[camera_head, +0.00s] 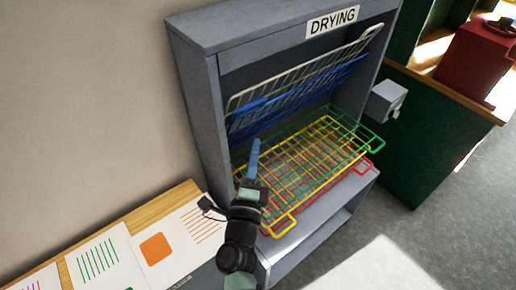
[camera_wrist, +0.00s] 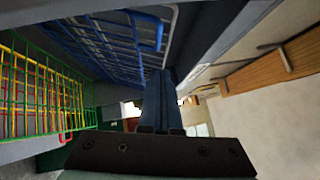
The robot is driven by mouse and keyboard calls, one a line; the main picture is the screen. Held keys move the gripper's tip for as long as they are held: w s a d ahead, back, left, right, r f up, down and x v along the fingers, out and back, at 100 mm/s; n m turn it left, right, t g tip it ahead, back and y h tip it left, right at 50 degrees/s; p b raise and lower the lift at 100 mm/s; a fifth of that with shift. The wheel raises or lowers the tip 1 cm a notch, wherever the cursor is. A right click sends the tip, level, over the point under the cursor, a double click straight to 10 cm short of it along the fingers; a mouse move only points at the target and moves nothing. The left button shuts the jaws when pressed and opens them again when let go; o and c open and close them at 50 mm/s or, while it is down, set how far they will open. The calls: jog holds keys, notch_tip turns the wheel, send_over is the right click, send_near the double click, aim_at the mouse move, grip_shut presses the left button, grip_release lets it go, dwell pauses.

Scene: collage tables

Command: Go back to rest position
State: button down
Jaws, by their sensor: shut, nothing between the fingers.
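My gripper (camera_head: 255,158) is shut and empty, its blue fingers pointing up beside the left side of the drying rack cabinet (camera_head: 201,105) in the head view. In the wrist view my gripper (camera_wrist: 161,75) shows its two fingers together. The fingertips overlap the rack area in the head view; I cannot tell whether they touch anything. My dark arm comes up from the bottom of the head view, in front of the cabinet.
A white rack (camera_head: 300,72) and a blue rack (camera_head: 310,92) are tilted up; green (camera_head: 375,139), yellow (camera_head: 281,226) and red (camera_head: 366,168) racks lie lower. A board with cards (camera_head: 180,240) is at left. Grey floor (camera_head: 440,220) is clear at right.

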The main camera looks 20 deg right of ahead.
jog(key=b+v, duration=0.1)
jog(key=v, duration=0.5)
jog(key=w+a+r+n+t+y, duration=0.1)
jog(key=a+r+n+t+y, duration=0.15)
jog(key=r+n, duration=0.45)
jog(key=w+a+r+n+t+y, duration=0.1)
jog(key=a+r+n+t+y, duration=0.2)
jog(key=r, duration=0.9)
jog(key=w+a+r+n+t+y, duration=0.1)
jog(key=a+r+n+y, duration=0.25)
jog(key=r, duration=0.55)
jog(key=s+r+n, duration=0.3)
jog(key=s+r, duration=0.1)
jog(key=r, duration=0.3)
jog(key=s+r+n+t, duration=0.1)
jog(key=s+r+n, duration=0.2)
jog(key=r, duration=0.4)
jog(key=s+r+n+t+h, duration=0.1)
jog(key=s+r+n, duration=0.3)
jog(key=r, duration=0.4)
jog(key=shift+s+d+n, duration=0.3)
jog(key=shift+n, duration=0.35)
